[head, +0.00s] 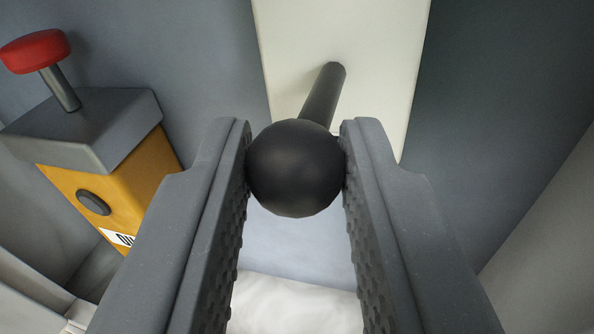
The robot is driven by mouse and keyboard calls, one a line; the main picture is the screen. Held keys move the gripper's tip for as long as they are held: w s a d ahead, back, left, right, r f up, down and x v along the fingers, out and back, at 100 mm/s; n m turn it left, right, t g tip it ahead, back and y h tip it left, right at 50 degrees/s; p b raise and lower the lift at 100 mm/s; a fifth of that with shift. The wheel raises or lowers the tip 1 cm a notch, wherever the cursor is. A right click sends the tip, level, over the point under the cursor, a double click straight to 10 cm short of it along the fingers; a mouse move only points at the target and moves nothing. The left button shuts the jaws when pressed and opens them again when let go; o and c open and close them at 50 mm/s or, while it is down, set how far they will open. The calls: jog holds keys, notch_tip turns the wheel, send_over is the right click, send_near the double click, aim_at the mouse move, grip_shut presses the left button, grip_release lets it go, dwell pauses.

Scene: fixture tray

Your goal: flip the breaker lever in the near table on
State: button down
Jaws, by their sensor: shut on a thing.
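The breaker lever is a dark rod (323,97) that ends in a black ball knob (295,168). The rod comes out of a pale cream plate (385,55) and points toward me. My gripper (295,150) is shut on the black knob, with one grey finger against its left side and one against its right. The knob sits between the fingertips. Any on or off marking is not visible.
At the left stands a yellow box (140,185) with a grey top (85,130), a red mushroom-shaped button (35,50) and a partly visible label (118,237). Grey walls surround the plate. A white surface (290,300) lies below, between my fingers.

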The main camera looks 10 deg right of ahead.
jog(key=shift+w+a+r, duration=0.1)
jog(key=shift+r, duration=0.25)
jog(key=shift+f+g, duration=0.1)
jog(key=shift+g, duration=0.2)
jog(key=c, duration=1.2)
grip_release()
jog(key=shift+c, duration=0.2)
jog(key=shift+s+p, duration=0.4)
jog(key=shift+s, duration=0.1)
jog(key=p+v, duration=0.4)
jog(key=v, duration=0.9)
jog(key=shift+w+a, duration=0.1)
